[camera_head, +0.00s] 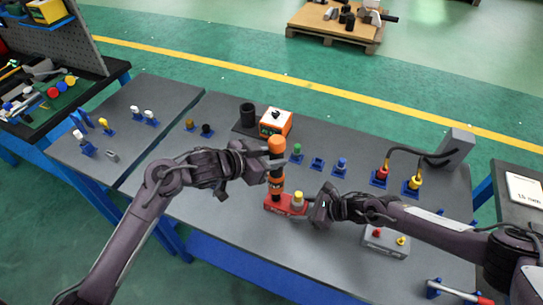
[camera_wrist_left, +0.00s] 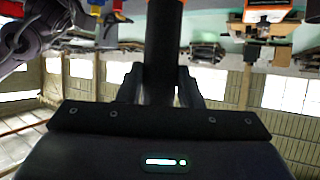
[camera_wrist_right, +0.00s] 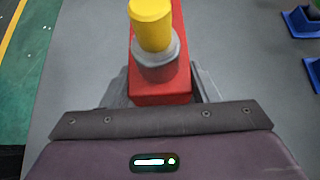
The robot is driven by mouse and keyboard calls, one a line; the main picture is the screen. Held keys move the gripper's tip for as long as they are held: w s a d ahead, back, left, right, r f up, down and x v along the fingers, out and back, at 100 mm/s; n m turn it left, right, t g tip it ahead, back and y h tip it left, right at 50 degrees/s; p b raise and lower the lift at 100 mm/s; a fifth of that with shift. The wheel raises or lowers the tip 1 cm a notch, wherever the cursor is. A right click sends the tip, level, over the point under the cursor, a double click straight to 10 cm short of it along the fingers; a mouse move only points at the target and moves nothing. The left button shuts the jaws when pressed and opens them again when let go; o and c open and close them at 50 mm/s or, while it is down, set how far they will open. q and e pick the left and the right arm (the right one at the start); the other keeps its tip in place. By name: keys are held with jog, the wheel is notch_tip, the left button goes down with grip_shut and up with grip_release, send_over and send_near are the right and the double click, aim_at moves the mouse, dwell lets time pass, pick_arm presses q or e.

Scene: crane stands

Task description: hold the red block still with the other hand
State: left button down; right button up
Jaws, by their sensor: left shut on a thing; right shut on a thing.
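The red block (camera_head: 272,205) lies on the grey table near its middle. A grey fitting with a yellow cap (camera_head: 298,198) stands upright on its right part. My right gripper (camera_wrist_right: 160,92) is shut on the red block's right end, one finger on each side. My left gripper (camera_head: 268,172) is shut on the dark shaft of an upright orange and black tool (camera_head: 276,146). In the left wrist view the dark shaft (camera_wrist_left: 163,45) stands between the fingers. The tool's lower end is over the block's left part; I cannot tell whether they touch.
An orange and white box (camera_head: 275,123) and a black cup (camera_head: 247,115) stand behind the tool. Blue holders with coloured plugs (camera_head: 340,167) line the table's back. The front middle is clear.

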aim_at(272, 142)
pick_arm(q)
jog(key=shift+r, duration=0.1)
jog(key=shift+r, duration=2.65)
pick_arm(e)
jog(key=o, duration=1.3)
jog(key=shift+c, duration=0.2)
